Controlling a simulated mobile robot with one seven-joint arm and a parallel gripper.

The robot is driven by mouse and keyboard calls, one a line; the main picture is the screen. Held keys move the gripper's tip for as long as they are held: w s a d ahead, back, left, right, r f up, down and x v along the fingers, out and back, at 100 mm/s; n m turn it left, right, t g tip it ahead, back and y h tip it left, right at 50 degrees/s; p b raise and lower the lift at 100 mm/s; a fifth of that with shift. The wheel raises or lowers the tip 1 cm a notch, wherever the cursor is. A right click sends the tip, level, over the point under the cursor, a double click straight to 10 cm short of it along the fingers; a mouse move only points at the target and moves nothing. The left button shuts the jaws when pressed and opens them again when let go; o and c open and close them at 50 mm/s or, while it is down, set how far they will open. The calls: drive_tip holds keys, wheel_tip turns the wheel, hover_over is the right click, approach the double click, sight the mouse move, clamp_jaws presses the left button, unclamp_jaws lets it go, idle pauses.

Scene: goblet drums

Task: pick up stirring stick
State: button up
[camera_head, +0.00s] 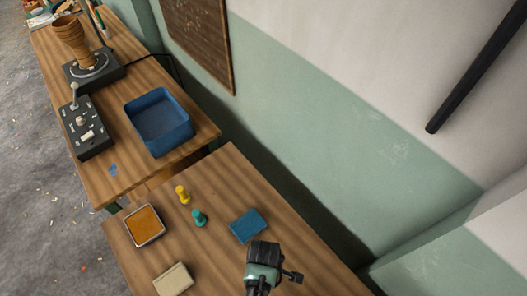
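I cannot make out a thing that is clearly the stirring stick. A few thin upright rods (97,20) stand at the far end of the far table, beside a brown ribbed goblet-shaped form (70,37). They are small, and I cannot tell whether one of them is the stick. My gripper is not in this view.
On the far table are a dark control box (86,128) and a blue tray (160,124). The near table holds an orange-filled tray (144,225), yellow (182,194) and teal (199,218) pegs, a blue block (248,226), a beige block (173,280) and a black-green device (262,265).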

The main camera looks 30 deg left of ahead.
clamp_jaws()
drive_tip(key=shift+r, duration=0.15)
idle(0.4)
